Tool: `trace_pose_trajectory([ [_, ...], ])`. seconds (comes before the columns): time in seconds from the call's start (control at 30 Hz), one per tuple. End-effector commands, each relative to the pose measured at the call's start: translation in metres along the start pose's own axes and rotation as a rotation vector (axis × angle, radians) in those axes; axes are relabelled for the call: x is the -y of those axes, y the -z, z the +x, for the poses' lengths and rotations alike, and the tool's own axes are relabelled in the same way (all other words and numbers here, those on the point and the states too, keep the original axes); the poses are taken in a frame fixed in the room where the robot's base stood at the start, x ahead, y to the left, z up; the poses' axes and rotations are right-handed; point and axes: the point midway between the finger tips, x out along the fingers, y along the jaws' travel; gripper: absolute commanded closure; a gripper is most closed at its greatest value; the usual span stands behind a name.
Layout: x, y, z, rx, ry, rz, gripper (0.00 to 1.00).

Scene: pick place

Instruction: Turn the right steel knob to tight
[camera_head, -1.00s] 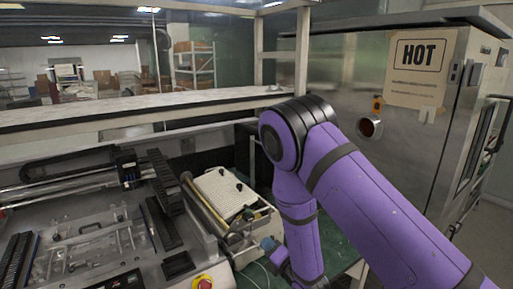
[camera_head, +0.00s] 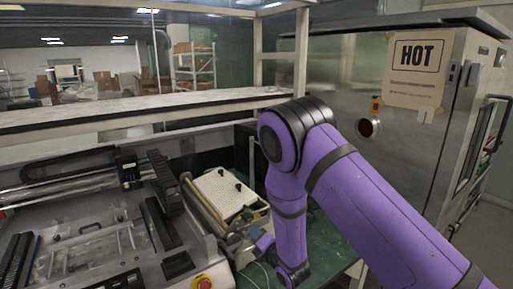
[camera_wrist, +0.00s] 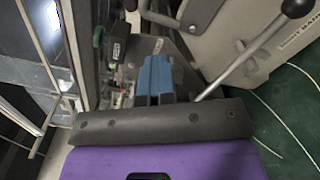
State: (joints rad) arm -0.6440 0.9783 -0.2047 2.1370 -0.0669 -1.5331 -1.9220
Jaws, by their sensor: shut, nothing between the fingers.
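My gripper (camera_wrist: 155,62) shows as two blue fingers in the wrist view, pressed together with nothing between them. Its tips point at a cluttered patch of the machine with small dark labelled parts (camera_wrist: 117,47), too small to read. I cannot make out the right steel knob for certain; it may be hidden by the fingers or too small to tell. In the head view my arm reaches down beside the machine's right end, and the fingers are not clear there.
A steel lever with a black ball end (camera_wrist: 297,8) lies right of my fingers. The machine's pale plate (camera_head: 222,196) carries dark knobs. A red stop button (camera_head: 203,283) sits at the front. A green surface (camera_head: 318,247) is clear at right. A steel cabinet marked HOT (camera_head: 345,165) stands behind.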

Motion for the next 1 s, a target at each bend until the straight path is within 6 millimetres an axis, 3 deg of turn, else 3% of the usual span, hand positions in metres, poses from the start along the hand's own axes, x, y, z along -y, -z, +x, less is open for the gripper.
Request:
trace_pose_trajectory([
  [0.03, -0.0051, -0.0036, 0.0073, 0.010, -0.017, -0.002, 1.00],
  [1.0, -0.0001, -0.0034, 0.0075, 0.011, -0.017, -0.002, 1.00],
])
